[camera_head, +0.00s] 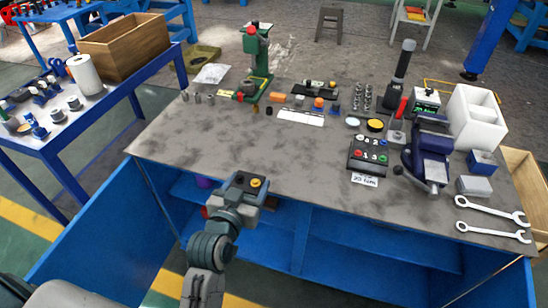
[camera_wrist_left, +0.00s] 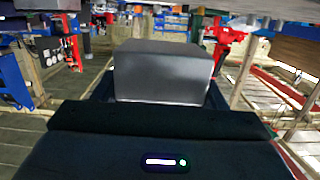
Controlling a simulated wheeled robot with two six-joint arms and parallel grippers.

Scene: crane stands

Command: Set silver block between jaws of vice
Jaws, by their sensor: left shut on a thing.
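The silver block (camera_wrist_left: 161,73) fills the middle of the left wrist view, directly ahead of the dark gripper body. My left gripper (camera_head: 245,185) is shut on it, in front of the workbench's near edge; the block is hard to make out in the head view. The blue vice (camera_head: 432,150) stands on the right part of the bench, with its metal jaw part (camera_head: 436,172) facing the near edge. The gripper is well to the left of the vice and apart from it. My right gripper is not in view.
A grey box (camera_head: 474,186) and two wrenches (camera_head: 492,211) lie right of the vice. A button box (camera_head: 369,153) stands left of it. A green press (camera_head: 257,60) and small parts line the back. The bench's left and middle surface (camera_head: 225,140) is clear.

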